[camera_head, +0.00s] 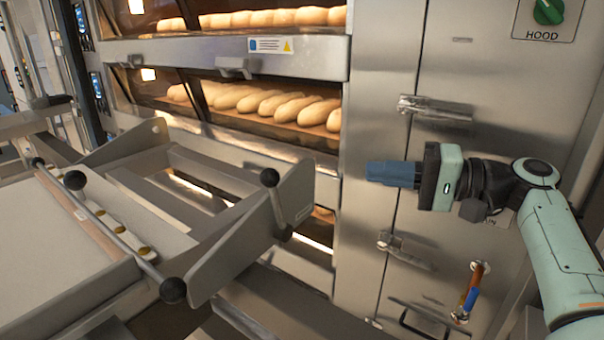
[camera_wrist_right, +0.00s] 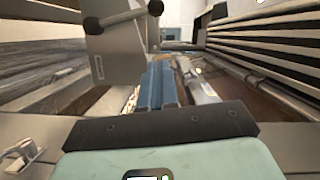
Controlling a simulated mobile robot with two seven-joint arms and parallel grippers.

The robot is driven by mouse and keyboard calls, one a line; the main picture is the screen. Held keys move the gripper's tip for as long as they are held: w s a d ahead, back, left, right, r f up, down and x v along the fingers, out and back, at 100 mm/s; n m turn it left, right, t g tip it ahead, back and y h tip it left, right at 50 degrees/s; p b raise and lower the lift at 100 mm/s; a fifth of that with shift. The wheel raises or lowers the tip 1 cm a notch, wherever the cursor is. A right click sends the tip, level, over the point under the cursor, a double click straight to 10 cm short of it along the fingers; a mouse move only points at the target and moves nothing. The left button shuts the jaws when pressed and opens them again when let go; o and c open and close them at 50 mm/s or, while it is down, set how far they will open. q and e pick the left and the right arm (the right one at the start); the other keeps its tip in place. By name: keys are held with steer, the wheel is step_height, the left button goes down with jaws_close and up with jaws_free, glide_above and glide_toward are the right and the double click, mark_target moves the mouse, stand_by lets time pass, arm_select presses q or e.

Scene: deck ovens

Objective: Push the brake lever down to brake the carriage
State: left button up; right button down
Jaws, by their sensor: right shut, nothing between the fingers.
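The brake lever (camera_head: 276,205) is a short bar with a black knob at its top, on the outer face of the carriage's right side plate (camera_head: 240,247). It stands nearly upright, with the knob up. My right gripper (camera_head: 369,173) is to the right of the lever, apart from it, with its blue fingers pointing left at about knob height in the picture. In the wrist view, the blue fingers (camera_wrist_right: 160,67) lie together and empty. A black-knobbed bar (camera_wrist_right: 124,17) and the labelled side plate (camera_wrist_right: 112,55) show beyond them, at upper left. My left gripper is out of view.
The deck oven (camera_head: 215,55) with loaves stands behind the carriage (camera_head: 70,255). Steel doors with a latch handle (camera_head: 435,108) stand behind my right gripper. A crossbar (camera_head: 115,240) with black end knobs spans the carriage. The space between my fingers and the lever looks clear.

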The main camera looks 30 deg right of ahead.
mark_target(277, 207)
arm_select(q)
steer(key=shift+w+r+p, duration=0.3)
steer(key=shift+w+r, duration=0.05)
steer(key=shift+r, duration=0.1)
arm_select(e)
steer(key=s+a+x, duration=0.1)
steer(key=a+x, duration=0.1)
steer(key=x, duration=1)
steer(key=shift+a+f, duration=0.3)
steer(key=shift+f, duration=0.05)
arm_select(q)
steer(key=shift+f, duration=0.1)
arm_select(e)
steer(key=shift+s+a, duration=0.1)
steer(key=shift+s, duration=0.05)
